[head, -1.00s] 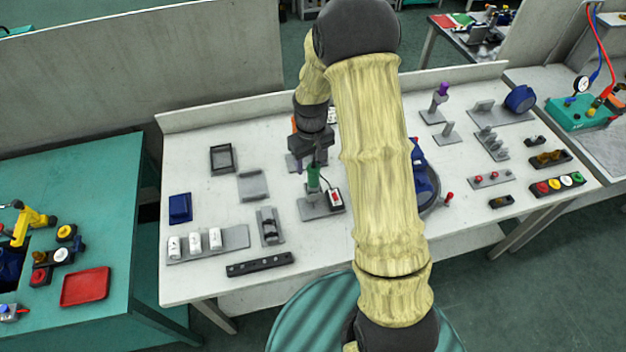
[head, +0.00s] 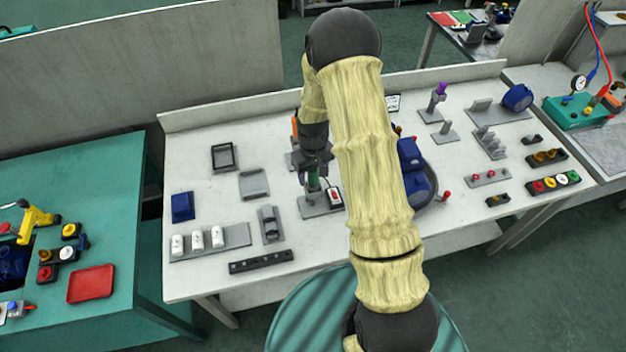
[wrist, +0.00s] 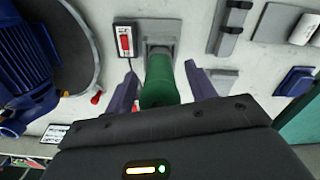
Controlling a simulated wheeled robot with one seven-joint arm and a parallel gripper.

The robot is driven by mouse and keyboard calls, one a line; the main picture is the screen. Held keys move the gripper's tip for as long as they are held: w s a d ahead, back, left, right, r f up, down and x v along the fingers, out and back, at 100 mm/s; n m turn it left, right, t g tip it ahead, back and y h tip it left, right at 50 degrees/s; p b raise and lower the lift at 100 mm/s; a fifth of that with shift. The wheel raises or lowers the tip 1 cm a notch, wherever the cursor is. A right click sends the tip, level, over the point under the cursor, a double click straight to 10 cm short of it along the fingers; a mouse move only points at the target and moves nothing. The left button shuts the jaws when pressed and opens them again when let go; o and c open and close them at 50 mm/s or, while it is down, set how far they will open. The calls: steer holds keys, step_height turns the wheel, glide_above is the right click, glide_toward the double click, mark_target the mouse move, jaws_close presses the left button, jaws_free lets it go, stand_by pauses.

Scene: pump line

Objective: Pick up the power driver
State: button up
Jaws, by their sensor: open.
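The power driver appears to be the green upright tool (head: 313,182) standing in a grey holder (head: 318,205) on the white bench, left of my arm. In the wrist view its green body (wrist: 159,82) fills the space between my two fingers. My gripper (wrist: 161,78) is open, with one dark finger on each side of the green body and a gap visible at both sides. In the head view my gripper (head: 314,170) is low over the tool and hides its upper part.
A switch box with a red rocker (head: 335,195) stands close right of the holder. A blue motor (head: 412,170) on a round plate is partly behind my arm. A grey rack with white cylinders (head: 236,236) and a black strip (head: 261,262) lie to the left.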

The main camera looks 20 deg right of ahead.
stand_by(0.3)
steer(key=c, duration=1.1)
step_height(320, 180, up, 18)
steer(key=b, duration=0.4)
steer(key=shift+r, duration=0.1)
